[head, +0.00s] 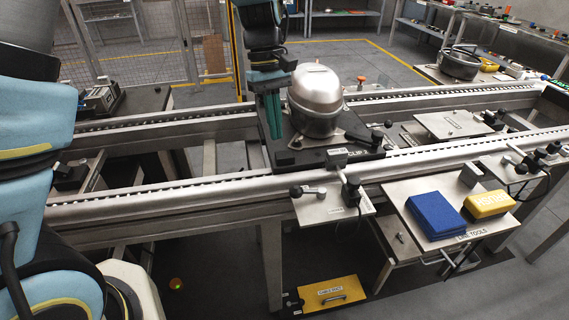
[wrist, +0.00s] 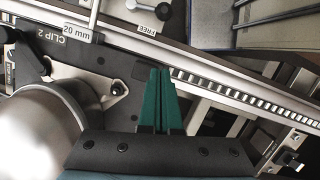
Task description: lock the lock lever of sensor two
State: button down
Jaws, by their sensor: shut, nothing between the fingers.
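My gripper (head: 273,136) points down just left of the silver compressor (head: 316,92), its green fingers shut with nothing between them. In the wrist view the closed fingers (wrist: 160,72) are above the near side of the pallet and rail, apart from any lever. A small lever with a dark knob (head: 308,191) sits on a metal plate (head: 338,210) at the front rail, beside a dark sensor post (head: 351,188). A dark-knobbed part (wrist: 133,4) shows at the wrist view's top edge near a FREE label (wrist: 153,29). I cannot read which sensor is number two.
The black pallet (head: 285,157) carries the compressor on the two-rail conveyor (head: 165,190). A second sensor bracket (head: 524,160) stands farther right.

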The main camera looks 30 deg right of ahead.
aim_at(282, 180)
jog(key=p+x, duration=0.2)
jog(key=x, duration=0.8)
jog(key=shift+s, duration=0.15)
jog(key=s, duration=0.1)
jog(key=s+r+p, duration=0.1)
jog(key=shift+s+a, duration=0.2)
jog(key=shift+s, duration=0.7)
jog(key=shift+a+p, duration=0.1)
jog(key=shift+p, duration=0.2)
jog(key=shift+s+a+n, duration=0.1)
jog(key=shift+s+n, duration=0.1)
jog(key=shift+n, duration=0.1)
